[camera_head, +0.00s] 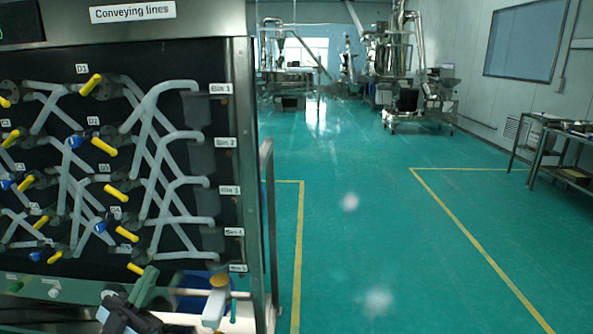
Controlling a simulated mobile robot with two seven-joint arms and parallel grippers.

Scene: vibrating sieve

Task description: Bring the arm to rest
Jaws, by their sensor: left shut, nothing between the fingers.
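My left gripper (143,288) shows at the bottom left, in front of the lower part of the conveying lines panel (70,57). It is dark with grey-green fingers, shut and empty. Its lower part is cut off by the picture's bottom edge. I cannot tell whether it touches the panel's ledge. My right gripper is not in view.
The panel carries white pipes (150,118) and several yellow handles (91,84). A white piece with a yellow top (216,300) is right of the gripper. A metal rail (268,230) stands beside the panel. Green floor (370,220) is open; a table (560,135) stands right.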

